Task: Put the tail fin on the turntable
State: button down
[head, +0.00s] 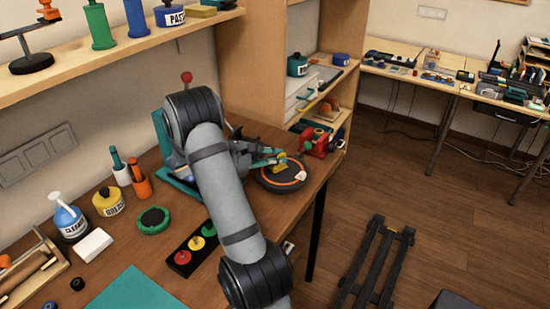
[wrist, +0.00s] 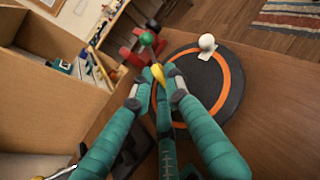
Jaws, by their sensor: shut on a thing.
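The turntable (head: 284,190) is a dark round disc with an orange ring, near the right end of the wooden workbench. It also shows in the wrist view (wrist: 235,82). My gripper (head: 279,158) has teal fingers and is shut on a small yellow piece, which I take to be the tail fin (wrist: 158,75). The yellow piece appears over the turntable's left side in the wrist view; whether it touches the disc I cannot tell. The fingers hide part of it. A small white piece (wrist: 207,42) sits on the disc's far side.
A red device (head: 314,143) stands just behind the turntable, with a green ball (wrist: 147,38) near it in the wrist view. A wooden shelf unit (head: 262,75) rises behind. The bench's right edge is close to the turntable. A black tray with coloured discs (head: 184,257) lies left of my arm.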

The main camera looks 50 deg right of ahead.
jog(key=shift+f, duration=0.15)
jog(key=c, duration=1.7)
grip_release()
jog(key=shift+r, duration=0.25)
jog(key=v, duration=1.2)
jog(key=shift+s+a+f, duration=0.1)
